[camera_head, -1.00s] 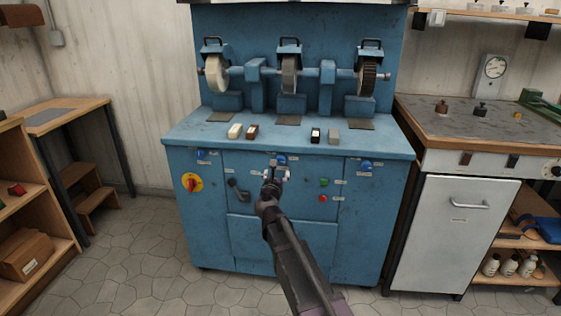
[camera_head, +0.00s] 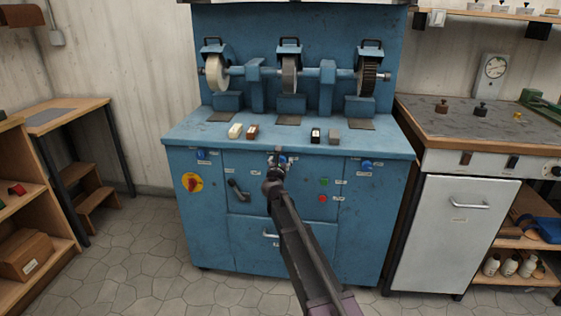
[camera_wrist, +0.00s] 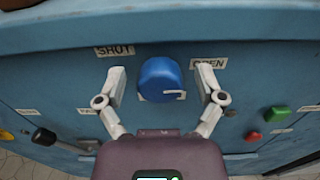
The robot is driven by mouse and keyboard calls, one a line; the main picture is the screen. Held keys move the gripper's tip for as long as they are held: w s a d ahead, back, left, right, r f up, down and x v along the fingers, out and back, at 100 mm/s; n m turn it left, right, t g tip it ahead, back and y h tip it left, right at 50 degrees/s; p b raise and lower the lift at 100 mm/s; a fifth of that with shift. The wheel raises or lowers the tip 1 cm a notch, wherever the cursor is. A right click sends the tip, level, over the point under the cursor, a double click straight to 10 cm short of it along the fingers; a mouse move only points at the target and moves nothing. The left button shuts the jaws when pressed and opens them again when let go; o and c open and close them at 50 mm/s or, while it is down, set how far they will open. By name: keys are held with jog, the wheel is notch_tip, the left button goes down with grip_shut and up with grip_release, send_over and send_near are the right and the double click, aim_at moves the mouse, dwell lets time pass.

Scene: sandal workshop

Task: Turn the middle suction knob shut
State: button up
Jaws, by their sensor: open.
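The middle suction knob (camera_wrist: 160,79) is a round blue knob on the blue machine's front panel. A short white line at its lower right edge runs toward the right. A "SHUT" label (camera_wrist: 114,51) sits at its upper left and an "OPEN" label (camera_wrist: 208,64) at its upper right. My gripper (camera_wrist: 159,75) is open, with one finger on each side of the knob. Small gaps show between the fingers and the knob. In the head view my gripper (camera_head: 278,154) covers most of the middle knob.
Similar blue knobs sit on the left (camera_head: 202,154) and right (camera_head: 366,164) of the panel. A red rotary switch (camera_head: 192,182), a black lever (camera_head: 238,191), a green button (camera_head: 323,182) and a red button (camera_head: 323,198) lie lower. The worktop edge (camera_head: 290,150) overhangs just above.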

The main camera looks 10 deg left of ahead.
jog(key=c, duration=1.1)
jog(key=shift+c, duration=0.2)
jog(key=shift+n, duration=2.3)
jog(key=o, duration=1.1)
jog(key=shift+o, duration=0.2)
